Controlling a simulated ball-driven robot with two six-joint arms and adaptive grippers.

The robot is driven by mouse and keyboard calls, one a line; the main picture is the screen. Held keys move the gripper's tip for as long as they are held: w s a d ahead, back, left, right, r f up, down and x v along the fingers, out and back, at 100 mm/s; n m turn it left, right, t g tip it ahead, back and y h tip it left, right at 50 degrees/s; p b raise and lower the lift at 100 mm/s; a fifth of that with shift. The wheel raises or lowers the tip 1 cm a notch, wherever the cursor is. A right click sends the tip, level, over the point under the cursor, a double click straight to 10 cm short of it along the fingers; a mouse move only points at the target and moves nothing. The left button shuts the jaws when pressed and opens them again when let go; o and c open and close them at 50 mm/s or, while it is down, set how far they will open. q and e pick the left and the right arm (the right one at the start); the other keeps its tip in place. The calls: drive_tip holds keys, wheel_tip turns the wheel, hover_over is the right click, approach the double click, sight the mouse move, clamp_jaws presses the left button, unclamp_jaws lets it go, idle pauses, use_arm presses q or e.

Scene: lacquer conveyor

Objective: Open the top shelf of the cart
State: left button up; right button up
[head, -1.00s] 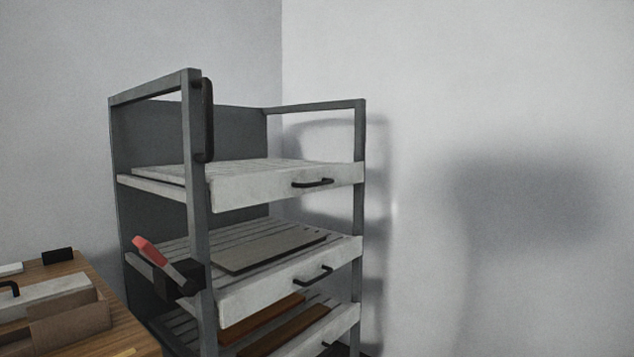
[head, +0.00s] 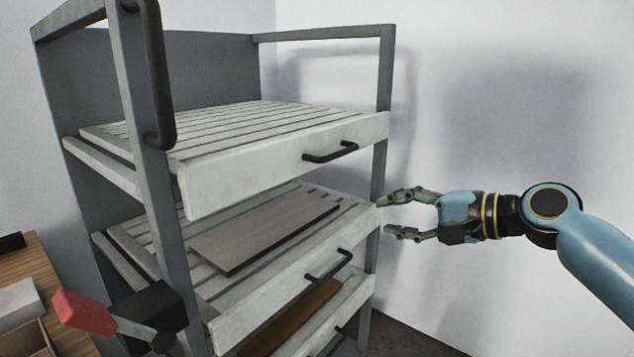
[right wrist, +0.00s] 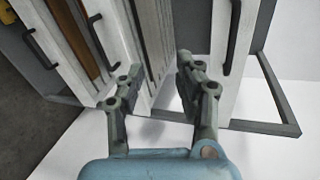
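The cart (head: 380,172) is a grey metal frame with several pale slatted shelves. Its top shelf (head: 275,161) has a white front with a black bar handle (head: 331,151). The top shelf is empty. In the right wrist view a black handle (right wrist: 236,38) on a white front shows just beyond the fingers at the upper right. My right gripper (head: 395,214) is open and empty, beside the cart's right post, lower than the top handle and to its right. It also shows open in the right wrist view (right wrist: 157,88). My left gripper is not in view.
The middle shelf (head: 280,290) holds a grey board (head: 262,236); a lower shelf holds a brown board (head: 290,318). A red-ended tool (head: 84,312) and black block are at the cart's left post. A wooden table (head: 50,285) stands left. Walls close the back and right.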

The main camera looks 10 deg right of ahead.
drive_tip(key=n+p, duration=0.1)
drive_tip(key=n, duration=0.1)
approach(343, 153)
drive_tip(key=shift+m+t+y, duration=0.3)
drive_tip(key=shift+y, duration=0.1)
drive_tip(key=x, duration=0.4)
drive_tip(key=shift+d+f, duration=0.1)
drive_tip(key=shift+f, duration=0.2)
drive_tip(key=x, duration=0.7)
drive_tip(key=shift+d+f, duration=0.1)
drive_tip(key=shift+d, duration=0.05)
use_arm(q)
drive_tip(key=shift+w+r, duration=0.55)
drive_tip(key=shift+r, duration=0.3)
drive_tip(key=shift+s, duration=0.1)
use_arm(e)
clamp_jaws()
